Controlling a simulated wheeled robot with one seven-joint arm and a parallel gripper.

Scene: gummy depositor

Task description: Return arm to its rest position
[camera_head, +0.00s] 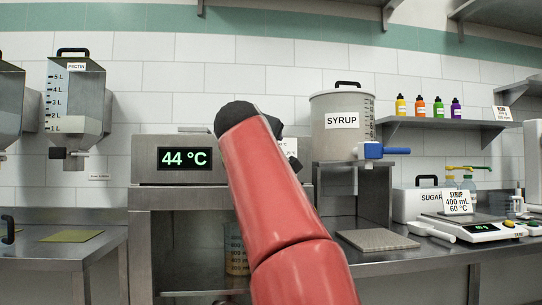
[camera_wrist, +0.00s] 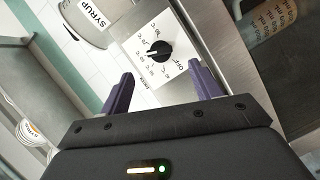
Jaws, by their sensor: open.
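My red arm (camera_head: 285,215) reaches up and forward across the middle of the head view, in front of the steel heating unit. My gripper (camera_wrist: 162,86) shows in the wrist view with its two purple fingers spread apart and nothing between them. Beyond the fingers is a white dial plate with a black knob (camera_wrist: 158,50). The fingers appear apart from the knob. In the head view the arm hides the gripper and most of the dial.
The heater (camera_head: 172,172) display reads 44 °C; a beaker (camera_head: 236,262) is inside. The syrup tank (camera_head: 336,135) with a blue valve stands to the right. A pectin hopper (camera_head: 75,100) is left.

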